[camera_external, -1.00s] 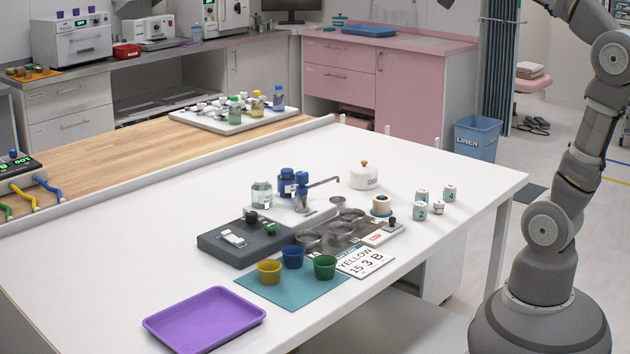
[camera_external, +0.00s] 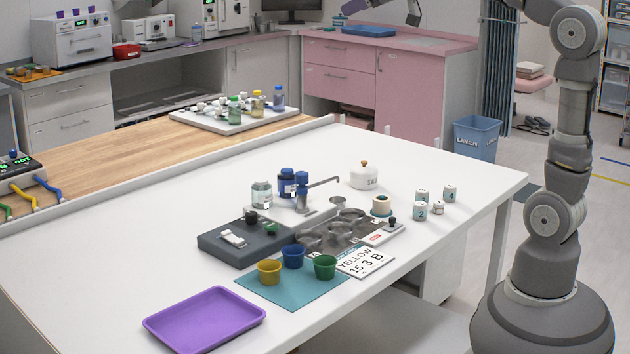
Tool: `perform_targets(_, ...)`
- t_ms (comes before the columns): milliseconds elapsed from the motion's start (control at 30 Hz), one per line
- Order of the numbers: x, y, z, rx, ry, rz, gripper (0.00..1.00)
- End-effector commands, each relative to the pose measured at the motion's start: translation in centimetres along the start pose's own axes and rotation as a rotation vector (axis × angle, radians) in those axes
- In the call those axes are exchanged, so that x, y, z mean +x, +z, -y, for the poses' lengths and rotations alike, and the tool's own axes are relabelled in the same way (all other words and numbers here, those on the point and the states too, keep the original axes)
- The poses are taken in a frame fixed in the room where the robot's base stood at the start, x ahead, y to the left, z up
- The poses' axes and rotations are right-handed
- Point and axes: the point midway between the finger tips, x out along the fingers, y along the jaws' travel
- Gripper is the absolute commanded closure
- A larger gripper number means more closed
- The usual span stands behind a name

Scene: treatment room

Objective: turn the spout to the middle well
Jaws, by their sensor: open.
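The metal spout (camera_external: 322,183) sticks out to the right from an upright tap post (camera_external: 302,200) on the white table. Its tip hangs above the area behind the wells, near the far end of their row. Three round wells sit in a dark tray: a near one (camera_external: 309,240), a middle one (camera_external: 329,230) and a far one (camera_external: 350,215). My gripper (camera_external: 354,7) shows only partly at the top edge, well away from the spout. It is open, with no held object visible; its upper part is out of frame.
A card (camera_external: 364,261) reads "YELLOW 15 3 B". Yellow (camera_external: 269,272), blue (camera_external: 292,257) and green (camera_external: 325,267) cups stand in front. Bottles (camera_external: 262,195) flank the tap; a white pot (camera_external: 364,176) stands behind. The table's left front is clear around a purple tray (camera_external: 204,320).

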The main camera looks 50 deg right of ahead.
Motion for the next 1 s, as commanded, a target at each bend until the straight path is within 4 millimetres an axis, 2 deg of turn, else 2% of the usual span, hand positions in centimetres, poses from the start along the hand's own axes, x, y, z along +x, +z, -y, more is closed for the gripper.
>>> perform_targets(33, 4.8, 1.5, 0.3, -0.051, -0.036, 0.107, 0.39)
perform_targets(100, 10.9, 5.2, 1.0, -0.133, -0.105, 0.242, 0.39)
perform_targets(167, 15.3, 8.7, 1.6, -0.193, -0.174, 0.343, 0.39)
perform_targets(200, 17.8, 11.3, 2.1, -0.226, -0.224, 0.403, 0.39)
perform_targets(300, 22.4, 17.2, 3.3, -0.29, -0.344, 0.519, 0.39)
perform_targets(400, 25.0, 21.6, 4.3, -0.326, -0.437, 0.588, 0.39)
perform_targets(500, 26.2, 24.2, 5.0, -0.344, -0.492, 0.62, 0.39)
perform_targets(800, 29.6, 28.0, 6.7, -0.351, -0.51, 0.63, 0.39)
perform_targets(1000, 31.5, 29.6, 7.6, -0.351, -0.507, 0.628, 0.39)
